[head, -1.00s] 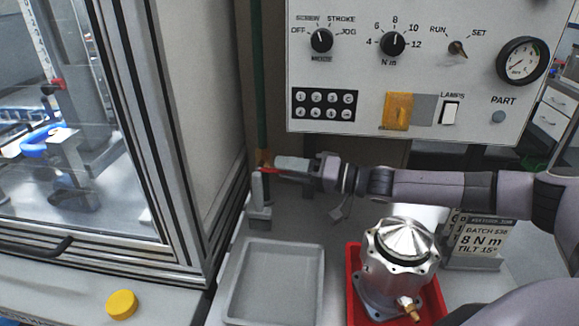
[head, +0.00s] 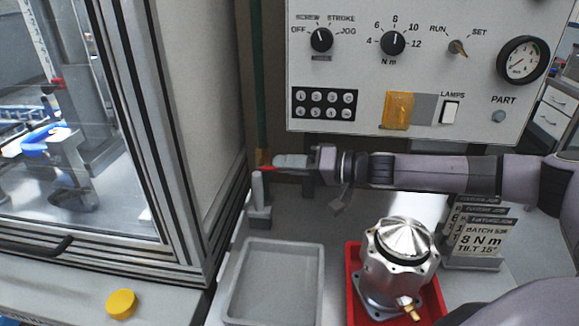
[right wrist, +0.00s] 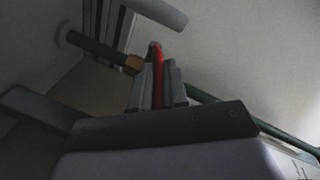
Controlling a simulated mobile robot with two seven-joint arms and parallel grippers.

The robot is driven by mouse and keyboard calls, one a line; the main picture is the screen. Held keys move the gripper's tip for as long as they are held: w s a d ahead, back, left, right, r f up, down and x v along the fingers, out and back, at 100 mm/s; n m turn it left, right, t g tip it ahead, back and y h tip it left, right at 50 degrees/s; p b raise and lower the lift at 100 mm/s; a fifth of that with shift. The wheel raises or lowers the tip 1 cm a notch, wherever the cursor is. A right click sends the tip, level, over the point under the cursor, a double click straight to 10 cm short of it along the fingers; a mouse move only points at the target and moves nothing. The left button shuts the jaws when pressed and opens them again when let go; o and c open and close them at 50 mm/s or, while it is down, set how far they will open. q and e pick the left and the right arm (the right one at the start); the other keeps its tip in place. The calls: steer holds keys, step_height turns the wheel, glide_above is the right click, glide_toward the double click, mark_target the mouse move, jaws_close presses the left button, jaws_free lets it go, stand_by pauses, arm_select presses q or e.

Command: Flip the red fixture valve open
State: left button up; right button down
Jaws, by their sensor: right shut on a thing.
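The red fixture valve handle (head: 267,169) shows as a thin red strip sticking out to the right of the vertical green pipe (head: 262,85). A brass valve body (head: 263,157) sits on the pipe at the handle's root. My right gripper (head: 279,164) reaches in from the right and is shut on the handle. In the right wrist view the red handle (right wrist: 157,62) stands between the two grey fingers (right wrist: 159,85), with its tip showing beyond them. The brass body (right wrist: 134,63) is just left of it there. The fingers hide much of the handle. My left gripper is out of view.
A grey post (head: 259,200) stands just below the valve. The control panel (head: 470,90) hangs above my right arm. Below are an empty grey tray (head: 235,285), a metal housing (head: 398,265) in a red tray (head: 352,285), and sign cards (head: 478,240). A glazed cabinet (head: 195,130) stands left.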

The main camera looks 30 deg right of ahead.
steer(key=shift+a+r+g+h, duration=0.2)
steer(key=shift+r+g+h, duration=0.1)
steer(key=shift+g+h, duration=0.1)
steer(key=shift+d, duration=0.1)
stand_by(0.3)
steer(key=c, duration=1.1)
jaws_free()
steer(key=shift+c, duration=0.2)
steer(key=shift+r, duration=0.1)
steer(key=v, duration=0.7)
